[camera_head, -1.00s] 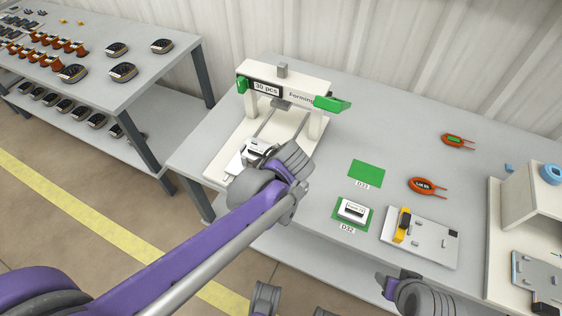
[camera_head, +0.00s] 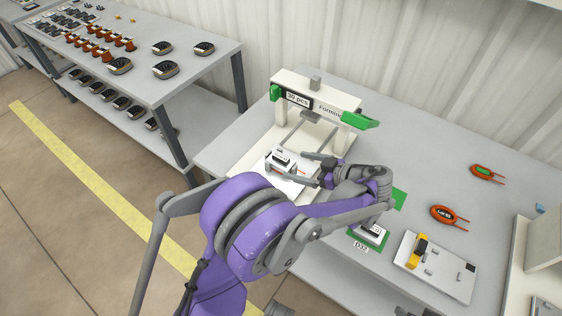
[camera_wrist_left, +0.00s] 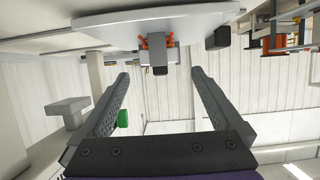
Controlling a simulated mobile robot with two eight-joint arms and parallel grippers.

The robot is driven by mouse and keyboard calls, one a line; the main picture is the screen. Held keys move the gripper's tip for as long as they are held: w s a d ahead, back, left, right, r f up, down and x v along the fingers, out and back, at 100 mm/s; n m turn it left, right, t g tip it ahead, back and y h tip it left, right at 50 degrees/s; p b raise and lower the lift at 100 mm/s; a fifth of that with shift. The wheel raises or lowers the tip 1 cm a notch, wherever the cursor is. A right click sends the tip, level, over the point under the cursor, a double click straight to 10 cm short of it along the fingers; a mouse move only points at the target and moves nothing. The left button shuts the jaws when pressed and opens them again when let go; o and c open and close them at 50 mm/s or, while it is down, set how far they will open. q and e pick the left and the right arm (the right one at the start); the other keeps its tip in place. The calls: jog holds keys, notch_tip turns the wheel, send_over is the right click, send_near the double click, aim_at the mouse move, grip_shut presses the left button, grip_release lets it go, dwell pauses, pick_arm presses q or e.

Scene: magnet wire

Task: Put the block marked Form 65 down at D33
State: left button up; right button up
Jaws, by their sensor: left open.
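A white block with a dark-marked label (camera_head: 282,158) stands on the white plate of the forming press; its lettering is too small to read. It also shows in the wrist view (camera_wrist_left: 158,55), between and beyond the fingertips. My left gripper (camera_head: 308,167) is open and level, to the right of this block, with its fingers pointing at it; it holds nothing. Another white block (camera_head: 373,230) sits on the green D32 mat (camera_head: 354,237), partly behind my arm, label unreadable. A green mat (camera_head: 399,199), where D33 was marked, is mostly hidden by my left arm.
The press frame (camera_head: 318,92) with green ends rises behind the plate. Orange coils (camera_head: 449,215) and a white board with a yellow part (camera_head: 435,268) lie to the right. A shelf of parts (camera_head: 130,60) stands at the left.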

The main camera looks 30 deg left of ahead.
aim_at(288, 163)
pick_arm(q)
jog(key=x, duration=0.5)
jog(key=shift+a+f+b, duration=0.15)
jog(key=shift+a+b, duration=0.15)
jog(key=shift+a, duration=0.1)
grip_shut()
